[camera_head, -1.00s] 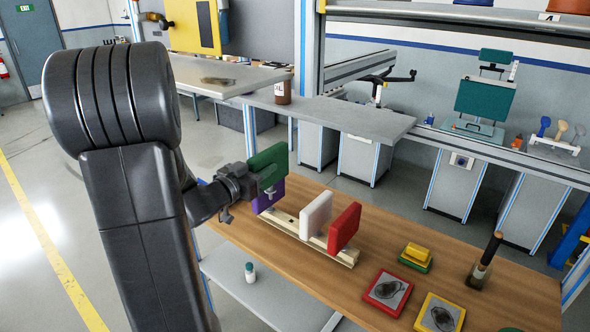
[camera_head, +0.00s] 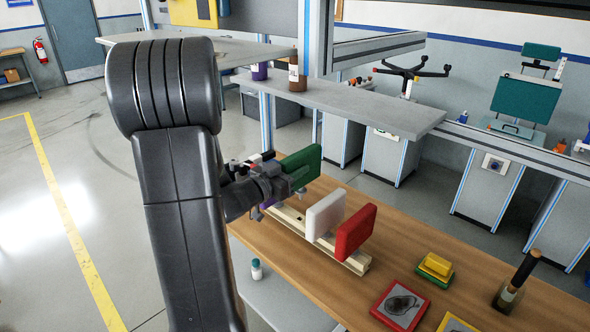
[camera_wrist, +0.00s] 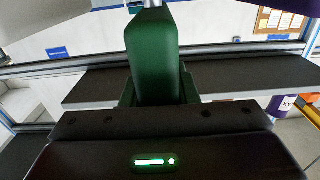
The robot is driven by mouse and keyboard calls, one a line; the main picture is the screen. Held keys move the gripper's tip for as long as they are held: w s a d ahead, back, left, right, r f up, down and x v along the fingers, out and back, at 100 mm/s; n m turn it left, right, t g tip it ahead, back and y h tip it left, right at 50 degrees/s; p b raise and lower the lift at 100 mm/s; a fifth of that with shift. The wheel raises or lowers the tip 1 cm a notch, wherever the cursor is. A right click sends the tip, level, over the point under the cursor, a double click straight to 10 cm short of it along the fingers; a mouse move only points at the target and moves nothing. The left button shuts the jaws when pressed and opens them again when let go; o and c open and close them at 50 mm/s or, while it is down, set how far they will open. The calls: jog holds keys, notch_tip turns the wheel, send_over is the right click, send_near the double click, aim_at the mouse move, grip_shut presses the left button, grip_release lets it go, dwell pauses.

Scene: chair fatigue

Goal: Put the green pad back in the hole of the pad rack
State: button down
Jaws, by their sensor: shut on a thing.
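The green pad (camera_head: 301,160) is held upright in my gripper (camera_head: 297,182), above the far left part of the pad rack (camera_head: 352,264). In the wrist view the green pad (camera_wrist: 152,60) stands between the fingers, with its far end pointing away from the gripper body. The cream rack lies on the wooden table. A white pad (camera_head: 325,214) and a red pad (camera_head: 355,231) stand upright in its nearer part. The hole under the green pad cannot be made out.
On the wooden table (camera_head: 400,246) are a yellow and green block (camera_head: 436,267), a red-framed tile (camera_head: 400,305) and a dark-handled tool in a holder (camera_head: 512,283). A grey shelf (camera_head: 360,105) stands behind. A small bottle (camera_head: 256,270) is on the lower shelf.

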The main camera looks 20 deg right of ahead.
jog(key=shift+a+f+b, duration=0.1)
jog(key=shift+f+b, duration=0.3)
jog(key=shift+f, duration=0.1)
jog(key=shift+f+b, duration=1.9)
jog(key=shift+f, duration=0.5)
jog(key=shift+f+b, duration=1.55)
jog(key=shift+f, duration=0.5)
jog(key=c, duration=1)
grip_release()
jog(key=shift+c, duration=0.2)
jog(key=shift+s, duration=0.1)
jog(key=shift+a, duration=0.15)
jog(key=b+v, duration=0.1)
jog(key=v, duration=1.2)
jog(key=shift+a, duration=0.25)
jog(key=shift+s, duration=0.15)
